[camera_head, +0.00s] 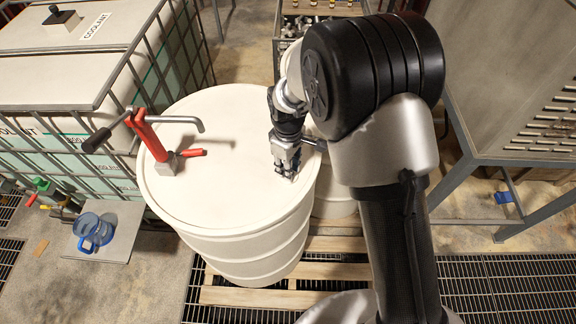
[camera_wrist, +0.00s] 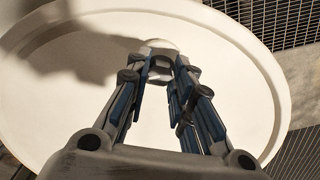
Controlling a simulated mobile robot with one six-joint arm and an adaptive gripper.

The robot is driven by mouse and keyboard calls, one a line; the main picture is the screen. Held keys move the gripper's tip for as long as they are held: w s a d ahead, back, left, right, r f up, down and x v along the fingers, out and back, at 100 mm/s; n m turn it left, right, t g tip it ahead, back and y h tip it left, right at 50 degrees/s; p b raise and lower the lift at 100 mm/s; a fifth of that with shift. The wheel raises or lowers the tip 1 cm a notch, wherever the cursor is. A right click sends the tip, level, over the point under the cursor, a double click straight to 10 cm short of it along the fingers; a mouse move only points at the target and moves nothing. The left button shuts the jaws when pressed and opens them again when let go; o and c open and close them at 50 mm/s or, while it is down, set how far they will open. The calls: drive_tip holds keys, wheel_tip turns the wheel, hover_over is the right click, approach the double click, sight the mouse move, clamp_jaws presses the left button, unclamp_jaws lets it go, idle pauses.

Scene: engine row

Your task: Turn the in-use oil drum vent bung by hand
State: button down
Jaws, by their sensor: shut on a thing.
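The oil drum (camera_head: 232,200) is a cream drum standing upright on a wooden pallet, with a red hand pump (camera_head: 150,135) on the left of its lid. My gripper (camera_head: 288,172) reaches down to the right side of the lid. In the wrist view my gripper (camera_wrist: 160,75) is shut on the vent bung (camera_wrist: 158,46), a small pale metal plug on the lid. The bung is mostly hidden by the fingers there, and I cannot make it out in the head view.
A caged coolant tank (camera_head: 60,70) stands at the left. A blue jug (camera_head: 95,230) sits on a grey board below it. A second drum (camera_head: 335,205) is partly hidden behind my arm. A grey metal cabinet (camera_head: 510,90) stands at the right. Floor grating lies in front.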

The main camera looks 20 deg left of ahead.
drive_tip(key=shift+f, duration=0.1)
drive_tip(key=c, duration=1.4)
unclamp_jaws()
wheel_tip(320, 180, up, 12)
